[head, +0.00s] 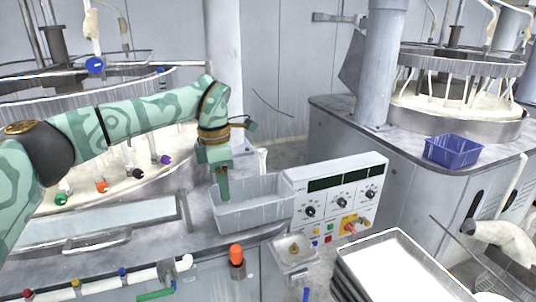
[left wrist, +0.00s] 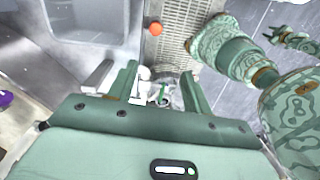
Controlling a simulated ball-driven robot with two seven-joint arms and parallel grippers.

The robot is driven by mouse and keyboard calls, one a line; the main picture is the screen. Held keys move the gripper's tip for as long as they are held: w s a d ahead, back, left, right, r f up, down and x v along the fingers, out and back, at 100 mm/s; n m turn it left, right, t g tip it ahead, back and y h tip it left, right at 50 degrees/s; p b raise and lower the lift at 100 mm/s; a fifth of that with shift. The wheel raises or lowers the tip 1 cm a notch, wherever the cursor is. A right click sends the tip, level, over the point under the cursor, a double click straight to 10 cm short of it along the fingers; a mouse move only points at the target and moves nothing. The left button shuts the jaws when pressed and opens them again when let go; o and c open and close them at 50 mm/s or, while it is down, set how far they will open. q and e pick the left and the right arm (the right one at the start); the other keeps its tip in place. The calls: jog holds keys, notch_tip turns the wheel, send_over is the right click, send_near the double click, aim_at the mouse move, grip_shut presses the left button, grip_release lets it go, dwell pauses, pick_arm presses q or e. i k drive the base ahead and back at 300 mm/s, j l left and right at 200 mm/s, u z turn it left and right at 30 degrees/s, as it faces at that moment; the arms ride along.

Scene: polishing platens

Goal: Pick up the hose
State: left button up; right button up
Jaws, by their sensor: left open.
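A short green hose piece (head: 155,294) hangs by the end of a white pipe at the lower left of the head view. I take it for the hose, but cannot be sure. My left gripper (head: 223,188) points down above the grey basin, up and to the right of that piece and apart from it. In the left wrist view its two fingers (left wrist: 157,88) are spread, with nothing held. A small green and white item (left wrist: 162,96) shows between and beyond them, too small to identify. My right arm shows only in the left wrist view, its gripper (left wrist: 292,42) small and unclear.
A grey plastic basin (head: 254,207) lies under my left gripper, beside a control panel (head: 343,190). An orange knob (head: 236,256) stands up at the front. A white pipe (head: 110,284) runs along the front edge. White trays (head: 392,268) are stacked at right; a blue bin (head: 453,152) stands behind.

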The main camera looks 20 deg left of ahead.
aim_at(263, 152)
jog(key=i, duration=1.15)
